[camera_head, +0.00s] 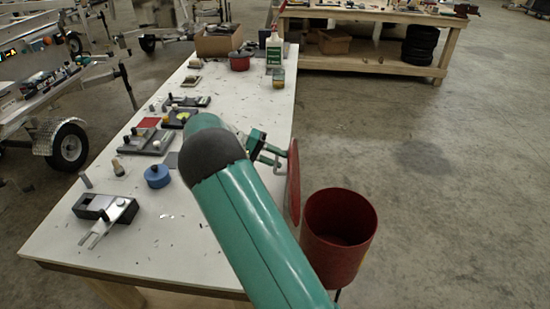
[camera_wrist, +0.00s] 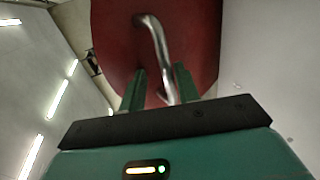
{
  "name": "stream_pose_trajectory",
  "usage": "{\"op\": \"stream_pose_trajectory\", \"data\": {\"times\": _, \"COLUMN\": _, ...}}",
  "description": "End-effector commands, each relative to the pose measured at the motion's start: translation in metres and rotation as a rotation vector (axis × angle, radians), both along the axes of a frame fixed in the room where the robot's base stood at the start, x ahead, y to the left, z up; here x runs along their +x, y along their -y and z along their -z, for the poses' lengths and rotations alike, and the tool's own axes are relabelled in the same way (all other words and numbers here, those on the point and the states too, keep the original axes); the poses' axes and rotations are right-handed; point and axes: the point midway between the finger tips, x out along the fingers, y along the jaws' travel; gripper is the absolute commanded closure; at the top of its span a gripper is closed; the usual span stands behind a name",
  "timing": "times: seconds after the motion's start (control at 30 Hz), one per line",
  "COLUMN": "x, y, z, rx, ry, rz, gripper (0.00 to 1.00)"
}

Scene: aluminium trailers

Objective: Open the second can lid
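A red cylindrical can (camera_head: 338,240) stands right of the table with its top open and its dark inside showing. Its round red lid (camera_head: 293,185) stands nearly upright at the can's left side; my arm hides part of it, and I cannot see how it joins the can. In the wrist view the lid (camera_wrist: 105,40) fills the upper middle, with a bent metal handle (camera_wrist: 155,45) on its face. My gripper (camera_wrist: 160,85) is at this handle, its two green fingers apart on either side, with gaps visible. In the head view my gripper (camera_head: 268,155) is left of the lid.
The long white table (camera_head: 190,245) holds a grey metal fixture (camera_head: 105,210), a blue round piece (camera_head: 157,176), several small blocks, a red pot (camera_head: 239,62) and a white-green bottle (camera_head: 274,50). A wooden workbench (camera_head: 370,65) stands behind. The concrete floor at right is clear.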

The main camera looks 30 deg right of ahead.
Motion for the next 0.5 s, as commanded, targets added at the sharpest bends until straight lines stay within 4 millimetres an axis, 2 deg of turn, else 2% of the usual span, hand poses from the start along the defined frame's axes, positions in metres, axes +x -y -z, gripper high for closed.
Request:
{"op": "stream_pose_trajectory", "data": {"times": 0.23, "x": 0.010, "y": -0.014, "z": -0.008, "rx": -0.002, "ry": 0.003, "rz": -0.003, "gripper": 0.67}}
{"op": "stream_pose_trajectory", "data": {"times": 0.5, "x": 0.040, "y": -0.057, "z": -0.032, "rx": -0.002, "ry": 0.005, "rz": -0.004, "gripper": 0.67}}
